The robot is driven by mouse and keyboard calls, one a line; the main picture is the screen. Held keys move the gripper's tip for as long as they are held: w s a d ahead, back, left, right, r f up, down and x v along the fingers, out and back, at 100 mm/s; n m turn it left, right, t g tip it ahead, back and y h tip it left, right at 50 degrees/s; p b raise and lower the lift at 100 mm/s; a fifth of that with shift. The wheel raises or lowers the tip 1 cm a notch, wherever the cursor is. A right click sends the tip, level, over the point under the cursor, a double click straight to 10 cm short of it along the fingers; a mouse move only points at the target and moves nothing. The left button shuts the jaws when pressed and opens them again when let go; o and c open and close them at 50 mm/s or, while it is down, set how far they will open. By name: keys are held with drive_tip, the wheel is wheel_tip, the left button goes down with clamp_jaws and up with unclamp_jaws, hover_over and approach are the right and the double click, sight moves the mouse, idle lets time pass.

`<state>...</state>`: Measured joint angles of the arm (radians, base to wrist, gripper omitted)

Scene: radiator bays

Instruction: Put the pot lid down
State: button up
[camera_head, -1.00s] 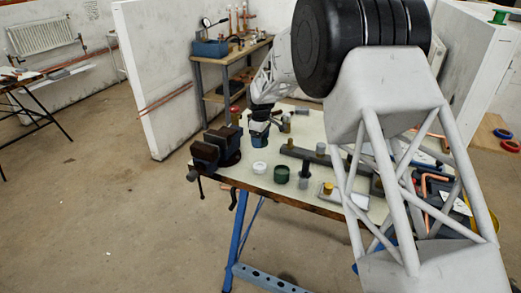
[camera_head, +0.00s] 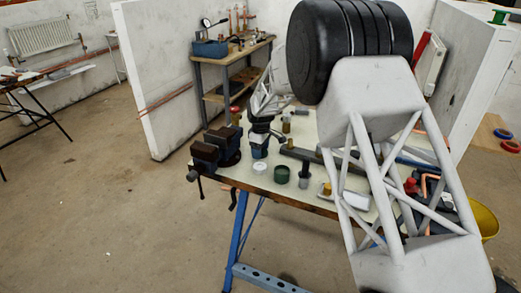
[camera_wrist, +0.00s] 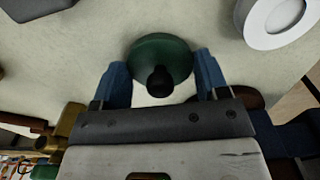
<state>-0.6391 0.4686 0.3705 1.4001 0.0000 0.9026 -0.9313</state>
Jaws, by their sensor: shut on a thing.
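The pot lid (camera_wrist: 150,52) is a dark green disc with a black knob in the wrist view. My gripper (camera_wrist: 162,82) has its two blue fingers on either side of the lid and is shut on it. In the head view my gripper (camera_head: 259,152) is low over the bench, behind a white round piece (camera_head: 260,167), and the lid cannot be made out there. Whether the lid touches the bench top cannot be told.
The pale bench top (camera_head: 240,180) holds a dark vise (camera_head: 212,150) left of my gripper. A grey bar (camera_head: 300,155) and several small pieces stand to the right. The white piece (camera_wrist: 272,22) lies close by at the wrist view's upper right.

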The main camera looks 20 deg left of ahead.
drive_tip(key=shift+f, duration=0.1)
drive_tip(key=o, duration=0.9)
wheel_tip(320, 180, up, 12)
idle(0.6)
idle(0.5)
